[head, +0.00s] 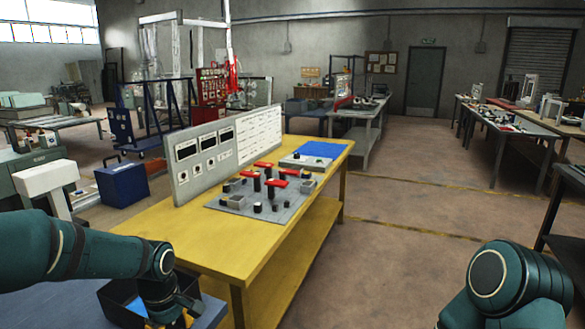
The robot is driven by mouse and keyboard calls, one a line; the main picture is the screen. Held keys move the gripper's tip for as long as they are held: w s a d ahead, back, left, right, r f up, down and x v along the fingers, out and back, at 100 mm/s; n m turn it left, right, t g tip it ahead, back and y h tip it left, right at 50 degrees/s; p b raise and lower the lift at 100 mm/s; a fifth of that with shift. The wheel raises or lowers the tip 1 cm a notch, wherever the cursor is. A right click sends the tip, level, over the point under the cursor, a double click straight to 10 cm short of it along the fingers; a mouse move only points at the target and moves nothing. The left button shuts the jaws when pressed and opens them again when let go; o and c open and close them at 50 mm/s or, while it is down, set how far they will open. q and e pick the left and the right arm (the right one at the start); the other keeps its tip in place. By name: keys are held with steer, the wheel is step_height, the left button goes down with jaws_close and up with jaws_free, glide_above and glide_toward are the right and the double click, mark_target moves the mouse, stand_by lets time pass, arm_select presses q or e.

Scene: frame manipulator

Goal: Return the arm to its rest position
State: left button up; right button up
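My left arm (90,252), dark teal with black joints, comes in from the left and bends downward beside the front of the yellow workbench. Its gripper end (180,315) is low at the bottom edge, over or beside a dark open bin; the fingers are cut off or hidden. My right arm (505,285) is folded at the lower right, in front of bare floor. Its gripper is below the picture and does not show.
The yellow workbench (215,248) carries a grey panel (215,155), a grey plate with red-handled parts (265,190) and a blue sheet (320,149). A dark bin (118,300) stands at its front left. Open floor (410,215) lies to the right, with more tables beyond.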

arm_select(q)
steer(key=s+d+f+m+h, duration=0.1)
steer(key=d+f+m, duration=0.15)
steer(key=f, duration=0.35)
steer(key=s+d+f+m+h, duration=0.1)
steer(key=d+f+m, duration=0.1)
steer(key=d+f, duration=0.3)
steer(key=s+d+f+m, duration=0.3)
steer(key=s+f, duration=0.3)
steer(key=s+d+f+m+t+h, duration=0.1)
steer(key=s+d+f+m, duration=0.2)
steer(key=s+f, duration=0.3)
steer(key=shift+s+d+f+h, duration=0.15)
steer(key=shift+s+d+h, duration=0.2)
steer(key=shift+d, duration=0.35)
